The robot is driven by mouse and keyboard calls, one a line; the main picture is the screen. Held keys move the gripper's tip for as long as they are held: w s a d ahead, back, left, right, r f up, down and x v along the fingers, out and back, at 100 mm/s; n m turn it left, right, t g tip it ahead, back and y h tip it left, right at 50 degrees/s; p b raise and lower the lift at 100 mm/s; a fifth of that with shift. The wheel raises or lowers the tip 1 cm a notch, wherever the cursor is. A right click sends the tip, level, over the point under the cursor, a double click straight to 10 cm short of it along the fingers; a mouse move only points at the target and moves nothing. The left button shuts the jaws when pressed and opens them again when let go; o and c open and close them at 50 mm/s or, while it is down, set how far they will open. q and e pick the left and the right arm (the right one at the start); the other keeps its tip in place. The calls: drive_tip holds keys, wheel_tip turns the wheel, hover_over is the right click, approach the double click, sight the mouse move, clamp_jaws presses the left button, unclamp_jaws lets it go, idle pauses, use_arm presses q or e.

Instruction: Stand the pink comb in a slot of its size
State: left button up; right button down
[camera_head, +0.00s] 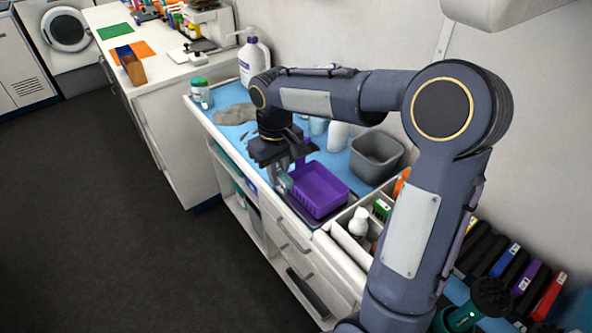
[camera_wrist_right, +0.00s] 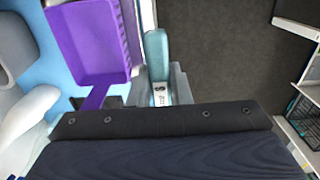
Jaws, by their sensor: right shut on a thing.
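I make out no pink comb in either view. My right gripper (camera_head: 280,172) points down over the blue-topped counter, just left of a purple basket (camera_head: 322,206). In the right wrist view its pale grey fingers (camera_wrist_right: 161,92) are shut on a teal piece (camera_wrist_right: 157,50) with a small white label. The teal piece's lower part is hidden between the fingers. The purple basket also shows in the wrist view (camera_wrist_right: 92,38), left of the fingers. A row of dark slots with coloured, labelled pieces (camera_head: 508,262) lies at the lower right, partly behind my arm. My left gripper is out of view.
A grey bin (camera_head: 377,150) stands behind the basket. A divided white tray (camera_head: 343,238) holds bottles. A large white bottle (camera_head: 252,62) with a purple label stands at the back. A teal-and-black tool (camera_head: 466,316) is at the lower right. The floor to the left is clear.

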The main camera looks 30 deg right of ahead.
drive_tip(key=a+f, duration=0.2)
drive_tip(key=f, duration=0.6)
drive_tip(key=a+f+m, duration=0.1)
drive_tip(key=a+f, duration=0.2)
drive_tip(key=f, duration=0.6)
drive_tip(key=shift+s, duration=0.2)
